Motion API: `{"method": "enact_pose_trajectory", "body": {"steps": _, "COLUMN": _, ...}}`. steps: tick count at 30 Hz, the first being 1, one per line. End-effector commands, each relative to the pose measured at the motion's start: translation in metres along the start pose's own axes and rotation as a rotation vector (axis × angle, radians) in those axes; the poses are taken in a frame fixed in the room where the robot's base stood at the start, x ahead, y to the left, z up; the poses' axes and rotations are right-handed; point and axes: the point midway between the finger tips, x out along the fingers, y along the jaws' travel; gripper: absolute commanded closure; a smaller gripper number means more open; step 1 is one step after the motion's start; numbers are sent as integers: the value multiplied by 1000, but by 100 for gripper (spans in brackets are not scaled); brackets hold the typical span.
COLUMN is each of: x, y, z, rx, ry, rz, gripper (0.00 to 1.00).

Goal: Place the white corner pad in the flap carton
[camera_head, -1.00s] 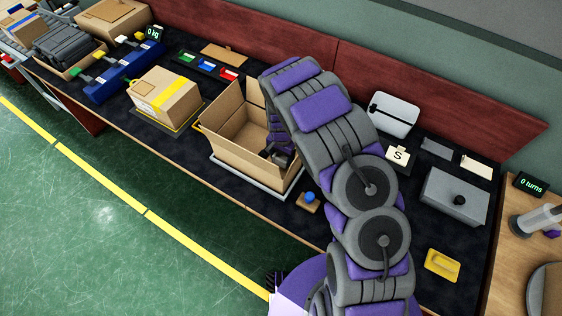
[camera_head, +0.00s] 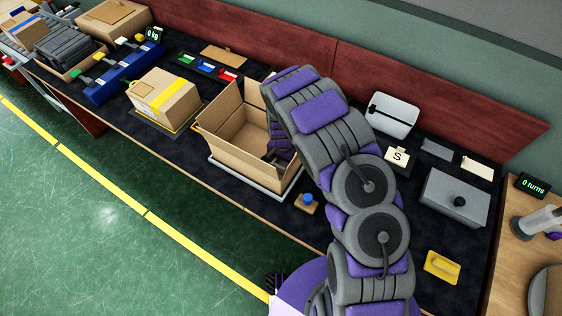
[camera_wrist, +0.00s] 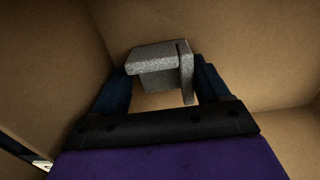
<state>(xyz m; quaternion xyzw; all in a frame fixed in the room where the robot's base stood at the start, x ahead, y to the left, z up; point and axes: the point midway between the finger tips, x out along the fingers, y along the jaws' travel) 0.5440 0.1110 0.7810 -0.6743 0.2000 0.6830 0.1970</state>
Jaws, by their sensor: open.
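The flap carton (camera_head: 245,160) is an open brown box standing on a pale plate on the bench, in the middle of the head view. My arm reaches over its right side and my gripper (camera_wrist: 163,92) is down inside it. In the wrist view the white corner pad (camera_wrist: 152,62) looks speckled grey-white and angular. It lies inside the carton, at and just beyond my fingertips. My fingers are open on either side of it; whether one touches it I cannot tell. The pad is hidden in the head view.
A closed, taped carton (camera_head: 166,97) stands left of the flap carton. A blue button (camera_head: 308,198) on a small base sits just right of it. A grey box (camera_head: 455,195) and a yellow tray (camera_head: 442,265) lie right of my arm. Carton walls (camera_wrist: 215,45) surround my gripper closely.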

Motion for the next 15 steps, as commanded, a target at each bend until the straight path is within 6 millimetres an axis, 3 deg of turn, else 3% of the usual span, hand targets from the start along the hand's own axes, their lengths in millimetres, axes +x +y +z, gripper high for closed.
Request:
{"method": "enact_pose_trajectory", "body": {"steps": 7, "x": -26, "y": -2, "z": 1, "rx": -1, "ry": 3, "rz": 1, "gripper": 25}}
{"method": "enact_pose_trajectory", "body": {"steps": 15, "x": -81, "y": -2, "z": 0, "rx": -1, "ry": 5, "rz": 0, "gripper": 25}}
